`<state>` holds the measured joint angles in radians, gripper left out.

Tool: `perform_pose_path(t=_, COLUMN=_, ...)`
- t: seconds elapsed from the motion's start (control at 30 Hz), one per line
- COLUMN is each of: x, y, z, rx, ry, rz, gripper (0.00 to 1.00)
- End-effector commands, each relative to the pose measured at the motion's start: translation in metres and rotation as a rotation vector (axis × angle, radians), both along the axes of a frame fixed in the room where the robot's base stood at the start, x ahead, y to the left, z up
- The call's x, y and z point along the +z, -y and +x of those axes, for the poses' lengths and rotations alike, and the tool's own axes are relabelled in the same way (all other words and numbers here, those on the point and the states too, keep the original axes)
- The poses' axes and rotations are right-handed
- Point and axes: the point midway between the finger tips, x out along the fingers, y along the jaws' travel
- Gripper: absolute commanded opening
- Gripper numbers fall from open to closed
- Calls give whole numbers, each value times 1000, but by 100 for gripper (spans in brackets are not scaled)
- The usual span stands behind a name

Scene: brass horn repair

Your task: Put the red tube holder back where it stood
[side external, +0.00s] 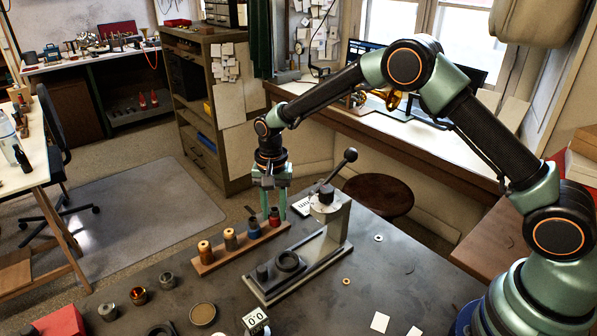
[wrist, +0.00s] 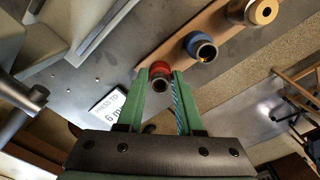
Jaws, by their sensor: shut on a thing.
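The red tube holder (side external: 274,217) is between the fingertips of my gripper (side external: 274,212), at the right end of the wooden rack (side external: 212,263). My gripper is shut on it. In the wrist view the red tube holder (wrist: 160,68) shows its dark open mouth between the green fingertips (wrist: 160,76), over the end of the rack (wrist: 172,50). It looks upright. Its underside is hidden, so I cannot tell whether it is seated or just above the wood. A blue holder (side external: 253,229) stands beside it on the rack, apart from my fingers.
A gold-brown holder (side external: 230,240) and an orange one (side external: 205,252) stand farther left on the rack. A lever press (side external: 328,215) stands close on the right, with a printed card (side external: 301,207) behind. Small metal parts (side external: 138,296) lie at the front left.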

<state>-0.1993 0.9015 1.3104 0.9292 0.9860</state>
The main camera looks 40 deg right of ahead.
Motion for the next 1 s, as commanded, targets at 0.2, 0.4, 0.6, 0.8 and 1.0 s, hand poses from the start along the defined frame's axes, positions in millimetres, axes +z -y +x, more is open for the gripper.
perform_pose_path(t=0.2, x=0, y=0, z=0, rx=0, ry=1, rz=1, gripper=0)
perform_pose_path(t=0.4, x=0, y=0, z=0, rx=0, ry=1, rz=1, gripper=0)
perform_pose_path(t=0.6, x=-2, y=0, z=0, rx=0, ry=0, rz=0, gripper=0)
perform_pose_path(t=0.8, x=-3, y=0, z=0, rx=0, ry=0, rz=0, gripper=70)
perform_pose_path(t=1.0, x=-3, y=0, z=0, rx=0, ry=0, rz=0, gripper=70)
